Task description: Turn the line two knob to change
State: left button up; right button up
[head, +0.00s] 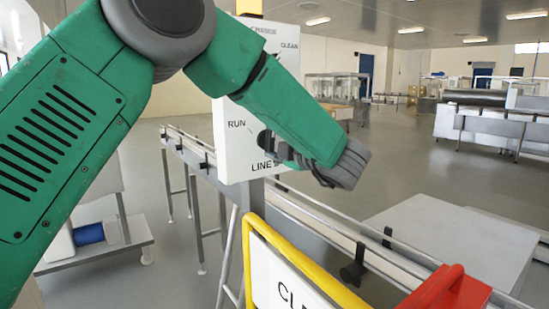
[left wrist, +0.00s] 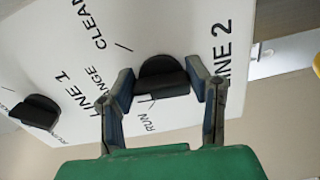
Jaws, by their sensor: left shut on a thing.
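A white panel (head: 232,165) with printed labels stands in the middle of the head view, partly hidden by my left arm. In the left wrist view the panel (left wrist: 185,42) carries a black line two knob (left wrist: 162,78) beside the words LINE 2, with a RUN label close by. My left gripper (left wrist: 160,84) has one finger on each side of this knob and is shut on it. In the head view my left gripper (head: 286,150) is mostly hidden by my wrist. The knob's setting cannot be told. My right gripper is not in view.
A second black knob (left wrist: 36,112) sits near LINE 1. A yellow-framed sign (head: 285,280) and a red part (head: 455,290) stand at the front. A railed conveyor (head: 325,227) runs behind the panel. Grey floor lies open beyond.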

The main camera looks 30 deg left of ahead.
pick_arm(q)
jog(key=shift+o, duration=0.2)
jog(key=shift+d+f+n+b, duration=0.1)
jog(key=shift+f+n+b, duration=0.35)
jog(key=shift+b, duration=0.1)
jog(key=shift+c, duration=0.2)
jog(key=o, duration=1)
jog(key=shift+s, duration=0.1)
jog(key=shift+o, duration=1)
jog(key=shift+r, duration=0.3)
jog(key=shift+d, duration=0.15)
